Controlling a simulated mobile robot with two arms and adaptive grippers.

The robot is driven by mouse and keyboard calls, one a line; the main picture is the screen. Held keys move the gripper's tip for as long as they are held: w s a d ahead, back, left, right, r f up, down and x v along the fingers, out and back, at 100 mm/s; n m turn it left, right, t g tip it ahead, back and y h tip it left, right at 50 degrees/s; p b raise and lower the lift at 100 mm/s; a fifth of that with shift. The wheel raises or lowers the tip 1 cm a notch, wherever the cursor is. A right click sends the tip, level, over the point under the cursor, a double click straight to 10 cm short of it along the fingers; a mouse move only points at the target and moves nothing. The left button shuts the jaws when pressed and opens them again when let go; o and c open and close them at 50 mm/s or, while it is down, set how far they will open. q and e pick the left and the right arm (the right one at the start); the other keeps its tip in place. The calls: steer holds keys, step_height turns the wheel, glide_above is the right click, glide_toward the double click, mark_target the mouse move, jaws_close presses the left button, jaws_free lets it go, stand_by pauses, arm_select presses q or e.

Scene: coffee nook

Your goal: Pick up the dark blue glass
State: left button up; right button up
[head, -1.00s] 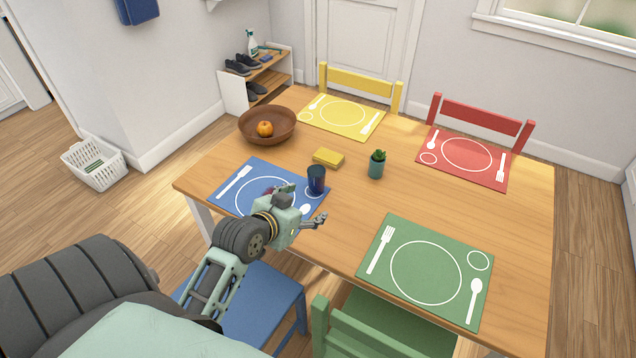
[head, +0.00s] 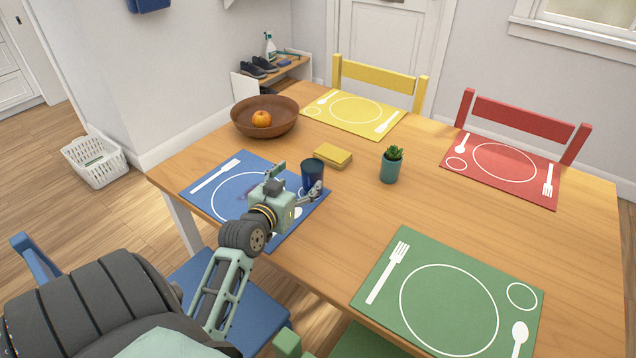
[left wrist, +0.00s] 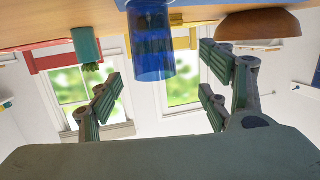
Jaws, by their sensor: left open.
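The dark blue glass (head: 313,173) stands upright at the right corner of the blue placemat (head: 205,190). My left gripper (head: 297,181) is open, with its fingers pointing at the glass from the near side. One finger overlaps the lower right of the glass in the head view. In the left wrist view, which is upside down, the glass (left wrist: 151,45) shows straight ahead between the spread fingers (left wrist: 163,85). It looks empty, and I cannot tell whether a finger touches it. My right gripper is not in view.
A yellow sponge (head: 333,156) lies just behind the glass. A potted plant (head: 391,168) stands to its right. A green placemat (head: 380,290) lies at the front right. The table between is clear.

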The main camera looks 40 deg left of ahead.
mark_target(317, 167)
arm_select(q)
steer(key=shift+w+a, duration=0.15)
steer(key=shift+w, duration=0.3)
steer(key=x, duration=0.6)
steer(key=shift+w+d+f, duration=0.25)
steer(key=shift+d+f, duration=0.1)
steer(key=shift+f, duration=0.05)
steer(key=c, duration=1.3)
steer(key=shift+c, duration=0.6)
steer(key=shift+r, duration=0.15)
